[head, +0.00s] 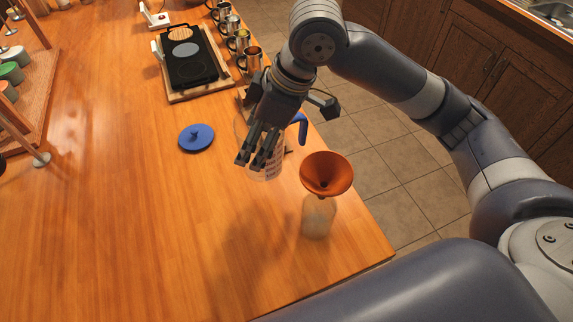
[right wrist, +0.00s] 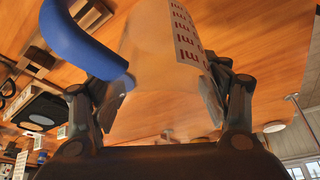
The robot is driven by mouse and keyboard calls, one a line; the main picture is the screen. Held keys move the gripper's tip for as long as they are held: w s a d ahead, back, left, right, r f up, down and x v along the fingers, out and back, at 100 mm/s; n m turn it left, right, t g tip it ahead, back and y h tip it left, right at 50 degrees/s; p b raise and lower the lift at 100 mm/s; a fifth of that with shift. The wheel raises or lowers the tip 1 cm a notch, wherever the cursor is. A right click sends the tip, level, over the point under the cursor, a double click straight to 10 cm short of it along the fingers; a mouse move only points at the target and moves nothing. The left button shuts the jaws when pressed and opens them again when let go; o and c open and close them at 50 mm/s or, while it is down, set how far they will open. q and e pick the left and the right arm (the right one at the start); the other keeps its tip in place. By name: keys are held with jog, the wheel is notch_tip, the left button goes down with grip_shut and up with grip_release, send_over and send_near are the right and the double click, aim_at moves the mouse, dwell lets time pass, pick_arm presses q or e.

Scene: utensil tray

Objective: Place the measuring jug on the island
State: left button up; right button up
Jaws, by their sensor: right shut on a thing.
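The clear measuring jug (head: 266,173) with red markings and a blue handle (head: 302,127) is at the right part of the wooden island top (head: 150,240), partly hidden behind my right gripper (head: 256,160). In the right wrist view the jug (right wrist: 160,65) fills the space between the two fingers of my right gripper (right wrist: 165,100), which is shut on it. The blue handle shows at upper left there. I cannot tell whether the jug's base touches the island. My left gripper is not in view.
A blue lid (head: 196,139) lies left of the jug. An orange funnel (head: 326,174) sits in a clear bottle (head: 318,217) close to the jug's right, near the island edge. A black griddle (head: 187,62) and several metal mugs (head: 250,60) stand behind. The front left is clear.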

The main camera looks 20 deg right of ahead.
jog(key=d, duration=0.1)
jog(key=w+d, duration=0.1)
jog(key=d, duration=0.1)
jog(key=shift+w+r+m, duration=0.15)
jog(key=shift+r+m, duration=0.15)
jog(key=shift+m, duration=0.1)
notch_tip(320, 180, down, 5)
jog(key=shift+d+f, duration=0.15)
notch_tip(320, 180, down, 4)
jog(key=shift+f+p, duration=0.15)
jog(key=shift+p, duration=0.25)
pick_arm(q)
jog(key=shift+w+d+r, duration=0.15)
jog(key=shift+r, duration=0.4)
pick_arm(e)
jog(key=shift+f, duration=0.1)
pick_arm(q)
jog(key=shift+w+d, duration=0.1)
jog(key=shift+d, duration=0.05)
pick_arm(e)
jog(key=shift+f, duration=0.1)
jog(key=o, duration=1.2)
